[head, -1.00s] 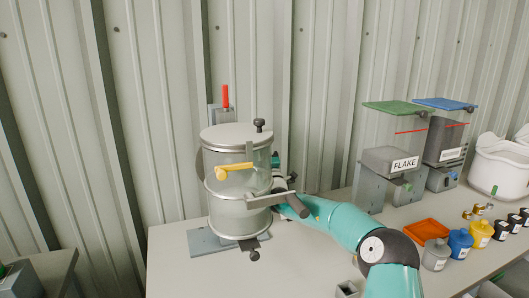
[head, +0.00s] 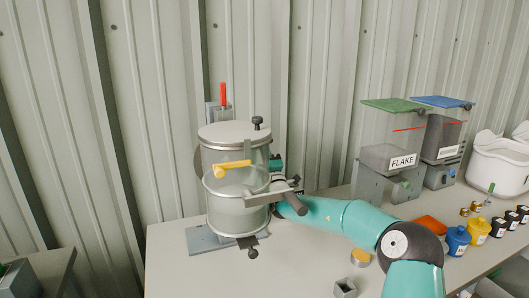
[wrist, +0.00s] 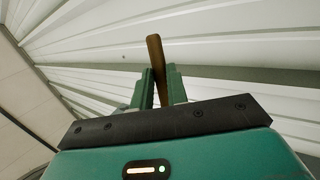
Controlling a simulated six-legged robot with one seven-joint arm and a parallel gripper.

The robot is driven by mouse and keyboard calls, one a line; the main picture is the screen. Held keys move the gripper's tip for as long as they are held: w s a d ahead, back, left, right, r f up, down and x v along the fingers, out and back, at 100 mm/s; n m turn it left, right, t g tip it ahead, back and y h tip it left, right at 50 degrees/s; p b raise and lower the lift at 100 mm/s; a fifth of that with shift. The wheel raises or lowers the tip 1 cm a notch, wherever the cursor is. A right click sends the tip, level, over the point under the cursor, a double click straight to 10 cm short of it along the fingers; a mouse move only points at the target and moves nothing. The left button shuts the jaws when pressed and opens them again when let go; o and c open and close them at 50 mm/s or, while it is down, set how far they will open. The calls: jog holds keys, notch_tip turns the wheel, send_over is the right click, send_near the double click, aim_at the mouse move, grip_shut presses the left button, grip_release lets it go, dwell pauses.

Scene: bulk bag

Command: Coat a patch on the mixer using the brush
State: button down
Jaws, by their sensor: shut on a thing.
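The mixer (head: 236,215) is a pale, upright drum with a metal lid, standing on a grey base plate on the table. A yellow handle (head: 232,168) shows across its front. My gripper (head: 279,178) is at the drum's right side, partly hidden in the head view. In the wrist view my gripper (wrist: 160,82) has its two green fingers shut on a brown wooden handle (wrist: 155,52), which I take to be the brush's. The brush head is not visible in either view, so I cannot tell whether it touches the mixer. No coated patch can be made out.
Two hoppers (head: 388,155), an orange tray (head: 430,226), several bottles (head: 458,241) and a white tub (head: 500,165) fill the right. A corrugated wall (head: 330,80) stands behind.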

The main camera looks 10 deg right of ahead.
jog(key=shift+w+d, duration=0.2)
jog(key=shift+d, duration=0.75)
jog(key=shift+w+d, duration=0.15)
jog(key=shift+d, duration=0.85)
jog(key=shift+w+d, duration=0.2)
jog(key=shift+d, duration=0.75)
jog(key=shift+d, duration=0.1)
jog(key=d, duration=0.2)
jog(key=shift+w+d, duration=0.3)
jog(key=shift+d, duration=0.05)
jog(key=s+a, duration=0.1)
jog(key=a, duration=0.6)
jog(key=shift+s, duration=0.2)
jog(key=shift+s+a, duration=0.2)
jog(key=shift+a, duration=0.7)
jog(key=shift+w, duration=0.1)
